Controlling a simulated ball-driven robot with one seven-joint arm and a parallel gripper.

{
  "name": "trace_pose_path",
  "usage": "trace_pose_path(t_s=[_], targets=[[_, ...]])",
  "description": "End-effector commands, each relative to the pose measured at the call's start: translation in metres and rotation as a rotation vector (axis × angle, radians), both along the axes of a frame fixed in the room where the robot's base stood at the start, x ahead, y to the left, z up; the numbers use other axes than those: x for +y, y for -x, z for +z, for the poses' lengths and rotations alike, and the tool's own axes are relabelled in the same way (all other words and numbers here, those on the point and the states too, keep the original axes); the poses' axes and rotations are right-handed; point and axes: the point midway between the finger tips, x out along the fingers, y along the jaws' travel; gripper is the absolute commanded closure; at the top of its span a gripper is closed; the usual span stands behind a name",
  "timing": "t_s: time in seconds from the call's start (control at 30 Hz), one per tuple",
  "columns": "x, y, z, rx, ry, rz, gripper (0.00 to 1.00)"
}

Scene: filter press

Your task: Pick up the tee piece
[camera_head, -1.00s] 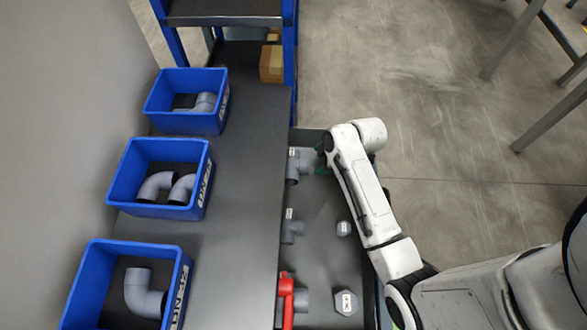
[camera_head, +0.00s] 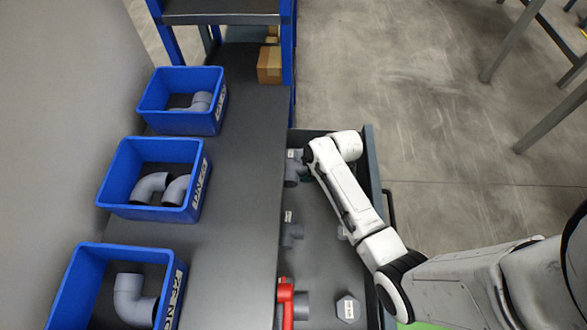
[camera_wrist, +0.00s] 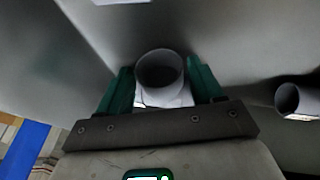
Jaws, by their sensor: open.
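In the head view a grey tee piece (camera_head: 292,170) with a white label lies at the far end of the open drawer, partly covered by my arm. My gripper is mostly hidden there behind my arm, close to this piece. In the wrist view my gripper (camera_wrist: 161,74) is open. Its green fingers stand on either side of a grey pipe fitting (camera_wrist: 160,72), whose round open end faces the camera. I cannot tell whether the fingers touch it. Another tee-shaped grey fitting (camera_head: 291,236) lies nearer in the drawer.
The drawer (camera_head: 318,268) also holds a red-handled valve (camera_head: 286,298) and a hexagonal cap (camera_head: 347,308). Another fitting (camera_wrist: 297,100) shows at the right in the wrist view. Blue bins (camera_head: 150,178) with elbows stand on the dark worktop (camera_head: 240,190) to the left.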

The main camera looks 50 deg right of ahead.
Motion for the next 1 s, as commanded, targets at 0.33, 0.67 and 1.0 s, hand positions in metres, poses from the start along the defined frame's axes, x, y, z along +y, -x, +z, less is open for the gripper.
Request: trace_pose_path(t_s=[0.33, 0.67, 1.0], targets=[[0.0003, 0.0004, 0.0002, 0.001, -0.001, 0.0, 0.61], [0.0001, 0.0001, 0.0005, 0.0, 0.0, 0.0, 0.84], [0.0011, 0.0063, 0.0081, -0.001, 0.0, -0.001, 0.84]])
